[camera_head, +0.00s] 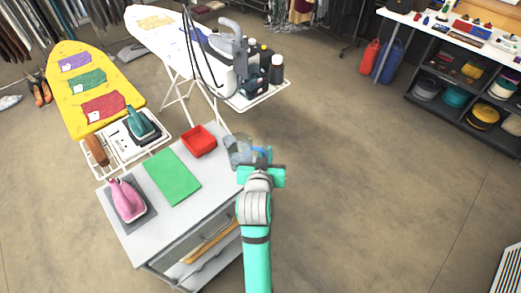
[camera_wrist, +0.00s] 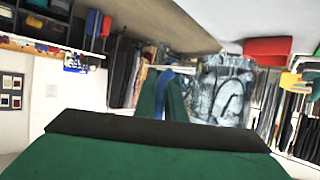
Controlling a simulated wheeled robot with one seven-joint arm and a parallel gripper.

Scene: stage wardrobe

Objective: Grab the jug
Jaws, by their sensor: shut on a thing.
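A clear, see-through jug (camera_head: 238,150) is at my gripper (camera_head: 258,158), by the right back corner of the grey cabinet top (camera_head: 218,172). In the wrist view the jug (camera_wrist: 222,88) is to the right of the middle, with its ribbed clear wall and curved shapes showing. My gripper (camera_wrist: 166,98) shows there as green fingers, shut on the jug's left side. Part of the jug is hidden behind my gripper in the head view. I cannot tell whether its base touches the cabinet top.
A red tray (camera_head: 199,141), a green cloth (camera_head: 172,176) and a pink iron (camera_head: 127,200) on a grey mat are on the cabinet top. Ironing boards (camera_head: 84,85) stand behind, one with a teal iron (camera_head: 141,124) on its rack. The floor at right (camera_head: 370,190) is clear.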

